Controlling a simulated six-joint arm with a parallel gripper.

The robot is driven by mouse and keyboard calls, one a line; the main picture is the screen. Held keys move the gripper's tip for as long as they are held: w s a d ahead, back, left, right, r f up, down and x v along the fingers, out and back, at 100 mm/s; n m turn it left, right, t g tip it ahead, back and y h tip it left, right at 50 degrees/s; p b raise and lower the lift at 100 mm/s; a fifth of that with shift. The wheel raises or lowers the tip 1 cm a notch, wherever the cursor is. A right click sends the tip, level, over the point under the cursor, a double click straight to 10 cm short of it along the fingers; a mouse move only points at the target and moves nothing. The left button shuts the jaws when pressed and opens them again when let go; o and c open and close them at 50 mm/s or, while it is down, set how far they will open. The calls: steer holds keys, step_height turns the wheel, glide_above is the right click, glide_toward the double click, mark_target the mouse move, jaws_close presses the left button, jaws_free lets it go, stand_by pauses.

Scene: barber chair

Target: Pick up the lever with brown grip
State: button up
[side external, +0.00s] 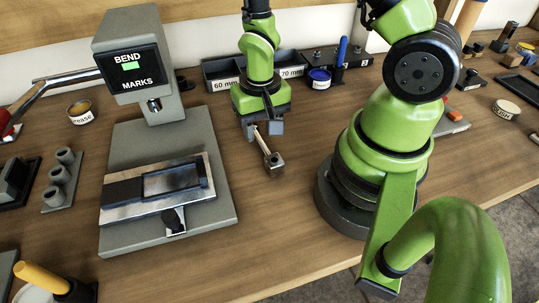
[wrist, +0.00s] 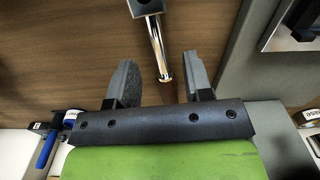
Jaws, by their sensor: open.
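The lever with brown grip (side external: 272,159) lies on the wooden bench under my gripper. It has a shiny metal rod and a square metal head that points toward the bench front. In the wrist view the lever (wrist: 157,45) runs between the fingers, its head at the top edge. A small brown part of the grip (wrist: 167,92) shows between the finger bases; the rest is hidden by my gripper. My gripper (side external: 263,131) is open around the grip end, with a gap on both sides in the wrist view (wrist: 160,68). I cannot tell its exact height above the bench.
A grey press marked BEND MARKS (side external: 128,62) stands left on a grey plate (side external: 225,212). Behind my gripper are grey bins (side external: 222,70) and a blue tin (side external: 319,77). A grease tin (side external: 80,112) stands far left. The bench in front of the lever is clear.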

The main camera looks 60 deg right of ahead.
mark_target(263, 144)
step_height(263, 144, down, 5)
steer(key=shift+s+d+r, duration=0.1)
stand_by(0.3)
jaws_close()
